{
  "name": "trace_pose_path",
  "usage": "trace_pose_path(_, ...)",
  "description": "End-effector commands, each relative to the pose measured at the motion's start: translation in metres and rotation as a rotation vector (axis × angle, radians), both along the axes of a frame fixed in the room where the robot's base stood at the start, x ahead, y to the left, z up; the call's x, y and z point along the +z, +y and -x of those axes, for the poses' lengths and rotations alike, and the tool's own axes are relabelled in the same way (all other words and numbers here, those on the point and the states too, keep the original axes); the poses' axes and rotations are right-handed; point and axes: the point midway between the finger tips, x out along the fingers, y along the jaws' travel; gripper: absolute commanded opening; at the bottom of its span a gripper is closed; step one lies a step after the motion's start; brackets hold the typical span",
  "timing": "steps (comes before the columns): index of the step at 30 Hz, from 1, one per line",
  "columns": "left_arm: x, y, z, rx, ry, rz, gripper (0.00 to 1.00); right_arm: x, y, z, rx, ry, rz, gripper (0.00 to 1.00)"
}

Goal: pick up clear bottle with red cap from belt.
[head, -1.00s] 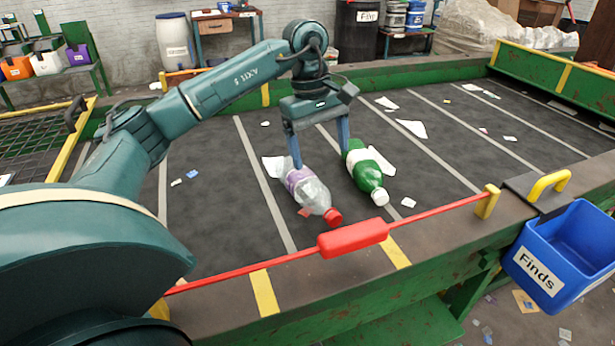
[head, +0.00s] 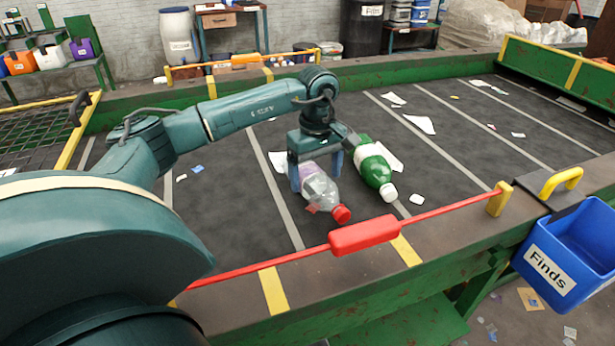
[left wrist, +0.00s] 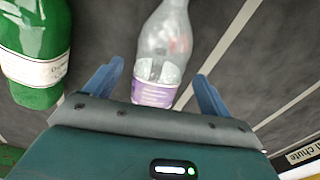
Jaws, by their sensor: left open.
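The clear bottle with a red cap (head: 322,190) lies on its side on the dark belt (head: 225,230), its cap toward the front rail. It has a pale purple label, and its clear body shows in the left wrist view (left wrist: 166,45). My left gripper (head: 316,180) is open above the bottle, with one blue finger on either side of it. In the left wrist view the open fingers (left wrist: 158,85) flank the labelled part, and the cap is out of frame. Whether a finger touches the bottle I cannot tell. My right gripper is not in view.
A green bottle with a white cap (head: 374,170) lies close to the right of my left gripper. A red bar (head: 364,235) runs along the belt's front edge. A blue Finds bin (head: 560,255) hangs at right. Paper scraps lie about the belt.

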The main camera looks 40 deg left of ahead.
Motion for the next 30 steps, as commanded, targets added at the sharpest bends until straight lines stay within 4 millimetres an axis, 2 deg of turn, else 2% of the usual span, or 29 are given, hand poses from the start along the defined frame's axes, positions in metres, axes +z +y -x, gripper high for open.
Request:
trace_pose_path(3,-0.020,0.000,0.000,0.000,0.005,0.000,0.82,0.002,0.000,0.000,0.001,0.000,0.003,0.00)
trace_pose_path(6,-0.030,0.001,0.000,0.000,0.003,0.000,0.82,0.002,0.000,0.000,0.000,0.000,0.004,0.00)
trace_pose_path(15,-0.035,0.000,-0.001,-0.001,0.000,0.001,0.82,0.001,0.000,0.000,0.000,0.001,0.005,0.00)
trace_pose_path(30,-0.034,0.000,-0.001,-0.001,0.000,0.001,0.41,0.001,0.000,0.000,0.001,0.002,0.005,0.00)
